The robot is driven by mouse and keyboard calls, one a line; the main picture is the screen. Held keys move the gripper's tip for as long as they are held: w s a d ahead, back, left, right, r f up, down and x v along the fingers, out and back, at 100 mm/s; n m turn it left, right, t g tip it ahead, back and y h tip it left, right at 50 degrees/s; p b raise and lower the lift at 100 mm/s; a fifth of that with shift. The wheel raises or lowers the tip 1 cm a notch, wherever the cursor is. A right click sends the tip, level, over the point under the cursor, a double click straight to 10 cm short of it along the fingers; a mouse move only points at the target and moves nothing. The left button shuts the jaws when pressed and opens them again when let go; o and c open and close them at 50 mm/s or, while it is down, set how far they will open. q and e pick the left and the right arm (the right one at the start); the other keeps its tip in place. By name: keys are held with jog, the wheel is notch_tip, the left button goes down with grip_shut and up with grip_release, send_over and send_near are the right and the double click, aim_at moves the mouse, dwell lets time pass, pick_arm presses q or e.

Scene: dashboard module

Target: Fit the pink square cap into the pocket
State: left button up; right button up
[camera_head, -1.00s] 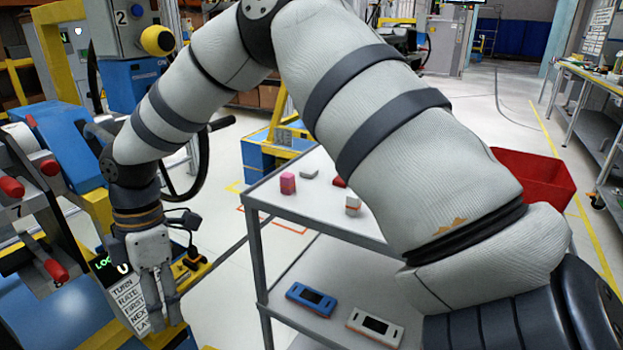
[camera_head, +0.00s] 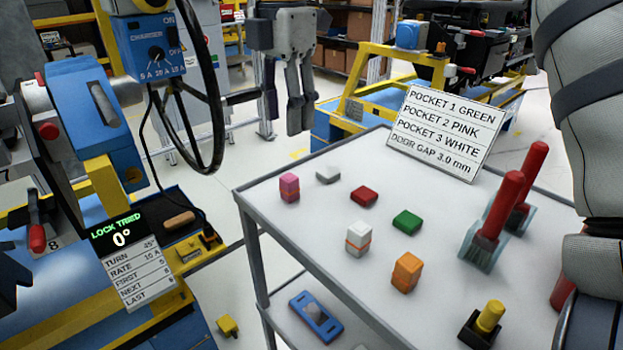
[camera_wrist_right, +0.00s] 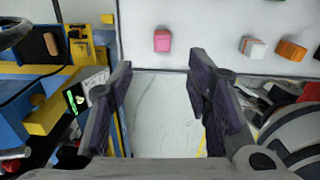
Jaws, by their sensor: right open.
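The pink square cap (camera_head: 289,182) stands upright on the grey cart top near its left edge, with an orange band on its side. It also shows in the right wrist view (camera_wrist_right: 162,41), beyond my fingertips. My right gripper (camera_head: 286,118) is open and empty, with its fingers pointing down, above and behind the cap in the head view. In the right wrist view its fingers (camera_wrist_right: 160,72) are spread wide and apart from the cap. A sign (camera_head: 441,132) reads "POCKET 2 PINK". I cannot make out the pocket itself. My left gripper is not in view.
The cart top (camera_head: 335,228) also holds a white block (camera_head: 359,236), an orange block (camera_head: 406,272), a red piece (camera_head: 364,196), a green piece (camera_head: 407,221) and red-handled brushes (camera_head: 497,215). A charger panel (camera_head: 155,45) with a black cable stands left.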

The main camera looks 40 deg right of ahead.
aim_at(289, 177)
notch_tip(289, 177, down, 12)
jog(key=shift+s+a+r, duration=0.15)
jog(key=c, duration=0.9)
